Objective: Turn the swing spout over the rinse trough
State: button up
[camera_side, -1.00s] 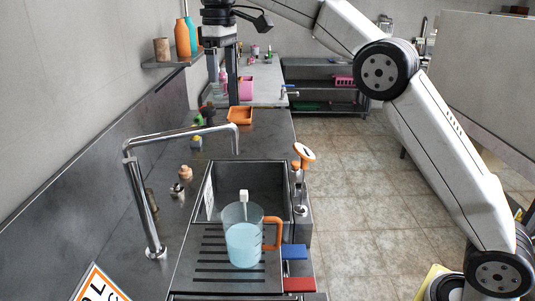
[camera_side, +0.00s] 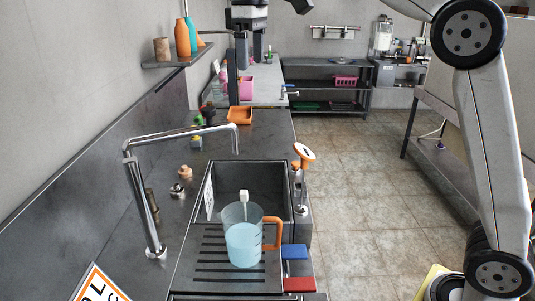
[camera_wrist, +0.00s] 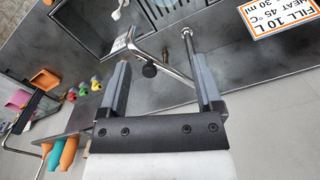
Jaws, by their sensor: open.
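The chrome swing spout (camera_side: 185,134) rises from a round base on the left of the counter. Its bent arm points right, and its downturned tip appears just above the back rim of the rinse trough (camera_side: 249,178); exact depth is unclear. My gripper (camera_side: 251,62) is open and empty, high up and apart from the spout. In the wrist view, my gripper (camera_wrist: 157,62) has its fingers spread, with the spout (camera_wrist: 176,74) crossing the picture between and beyond them. The trough (camera_wrist: 85,25) shows at upper left there.
A clear jug (camera_side: 243,245) of blue liquid with an orange handle stands on the slotted drainer before the trough. An orange-topped fitting (camera_side: 304,153) stands at the trough's right. Small fittings (camera_side: 185,172) and an orange tray (camera_side: 240,115) sit on the counter. A bottle shelf (camera_side: 176,61) is at left.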

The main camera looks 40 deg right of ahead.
jog(key=shift+s+r, duration=0.15)
jog(key=shift+s, duration=0.2)
jog(key=c, duration=0.8)
jog(key=shift+w+a+f, duration=0.15)
jog(key=shift+a+f, duration=0.05)
grip_shut()
jog(key=w+a+f+n+t+h, duration=0.1)
jog(key=w+a+f+n+t, duration=0.1)
jog(key=a+t, duration=0.5)
jog(key=shift+w+f, duration=0.15)
jog(key=shift+f, duration=0.6)
